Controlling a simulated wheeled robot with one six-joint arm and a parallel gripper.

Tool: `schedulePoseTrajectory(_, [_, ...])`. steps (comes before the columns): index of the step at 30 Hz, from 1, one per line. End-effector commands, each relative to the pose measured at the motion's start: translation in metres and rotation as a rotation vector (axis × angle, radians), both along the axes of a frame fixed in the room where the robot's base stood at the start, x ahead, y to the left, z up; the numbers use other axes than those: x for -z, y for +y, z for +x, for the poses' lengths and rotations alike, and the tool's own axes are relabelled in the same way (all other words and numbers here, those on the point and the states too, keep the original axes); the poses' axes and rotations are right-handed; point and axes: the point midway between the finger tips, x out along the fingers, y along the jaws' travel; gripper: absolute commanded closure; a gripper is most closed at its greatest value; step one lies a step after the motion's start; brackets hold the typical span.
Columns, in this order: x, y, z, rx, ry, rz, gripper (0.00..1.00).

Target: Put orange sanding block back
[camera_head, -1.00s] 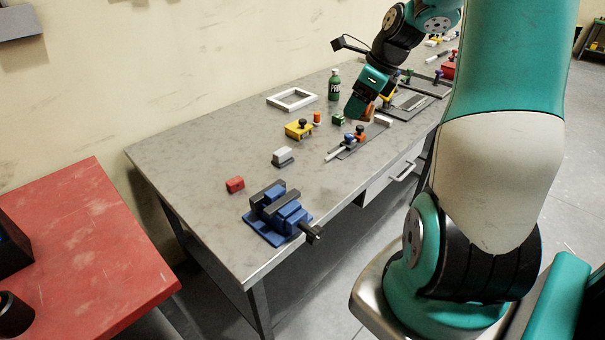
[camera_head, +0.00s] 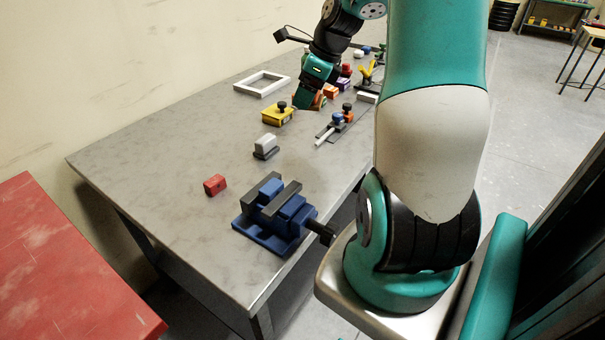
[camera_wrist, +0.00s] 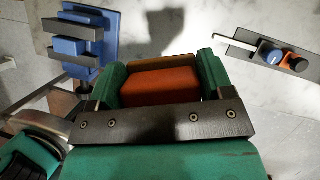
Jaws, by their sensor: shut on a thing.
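The orange sanding block (camera_wrist: 160,86) is between the two green fingers of my gripper (camera_wrist: 161,78) in the wrist view. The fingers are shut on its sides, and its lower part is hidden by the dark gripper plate. In the head view my gripper (camera_head: 308,99) points down over the far part of the grey workbench, beyond the yellow block (camera_head: 278,115) with a black knob. Some orange shows at its tip, too small to tell apart clearly. Whether the block touches the bench cannot be told.
A blue vise (camera_head: 275,217) stands at the bench's near end, with a red block (camera_head: 215,185) and a grey-white block (camera_head: 265,145) nearby. A dark rail (camera_head: 337,126) with blue and orange knobs lies right of my gripper. A white frame (camera_head: 262,83) lies at back.

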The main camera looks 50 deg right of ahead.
Motion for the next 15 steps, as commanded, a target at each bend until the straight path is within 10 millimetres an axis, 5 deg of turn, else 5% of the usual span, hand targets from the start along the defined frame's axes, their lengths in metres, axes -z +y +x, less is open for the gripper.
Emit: schedulePoseTrajectory(15, [0.129,0.002,0.0,-0.003,0.006,0.007,0.48])
